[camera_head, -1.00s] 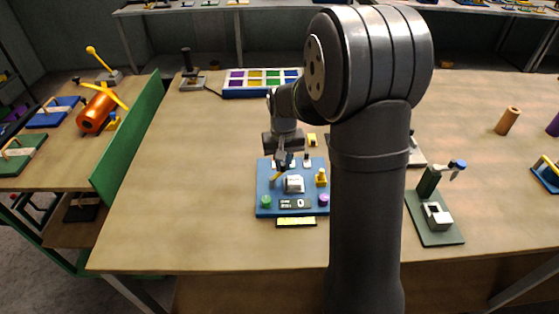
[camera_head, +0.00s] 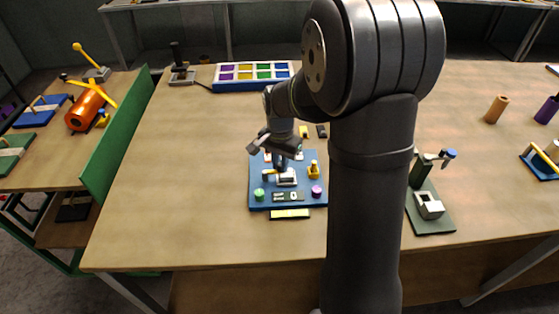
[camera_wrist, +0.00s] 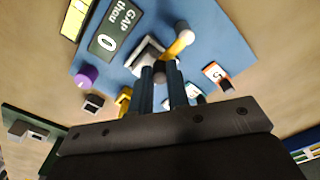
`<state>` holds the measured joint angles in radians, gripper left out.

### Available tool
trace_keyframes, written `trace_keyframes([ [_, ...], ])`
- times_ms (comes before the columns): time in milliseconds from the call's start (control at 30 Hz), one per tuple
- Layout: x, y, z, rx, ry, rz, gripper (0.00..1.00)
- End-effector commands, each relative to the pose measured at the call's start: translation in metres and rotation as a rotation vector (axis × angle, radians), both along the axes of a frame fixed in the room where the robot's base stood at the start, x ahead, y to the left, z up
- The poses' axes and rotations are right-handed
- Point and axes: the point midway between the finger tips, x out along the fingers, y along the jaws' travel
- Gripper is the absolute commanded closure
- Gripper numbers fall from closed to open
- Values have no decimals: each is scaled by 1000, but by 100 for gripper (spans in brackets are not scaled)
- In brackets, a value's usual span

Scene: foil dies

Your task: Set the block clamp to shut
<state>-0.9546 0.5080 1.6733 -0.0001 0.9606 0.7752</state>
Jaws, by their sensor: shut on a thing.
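The blue board (camera_head: 256,199) lies on the table, with a pale metal block (camera_head: 287,179) at its middle and a yellow lever (camera_head: 268,171) beside it. I take this lever and block as the block clamp; nothing legible names it. My gripper (camera_head: 281,163) points down over the block. In the wrist view, my gripper (camera_wrist: 162,74) is shut on the lever's grey knob end, at the inner end of the yellow bar (camera_wrist: 178,43). The metal block (camera_wrist: 148,50) is close beside the fingers and partly hidden by them. The gap display (camera_wrist: 112,32) reads 0.
The board carries a green knob (camera_head: 259,194), a purple knob (camera_head: 317,191) and a yellow piece (camera_head: 314,169). A yellow strip (camera_head: 290,213) lies in front. A dark green stand (camera_head: 431,220) stands to the right. A coloured tray (camera_head: 250,86) lies behind.

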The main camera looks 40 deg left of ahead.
Motion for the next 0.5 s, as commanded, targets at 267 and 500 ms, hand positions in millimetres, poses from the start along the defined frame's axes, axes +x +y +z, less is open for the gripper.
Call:
trace_keyframes([
  [267, -1, -1, 1, 1, -1, -37, 100],
  [500, -1, -1, 1, 1, -1, -39, 100],
])
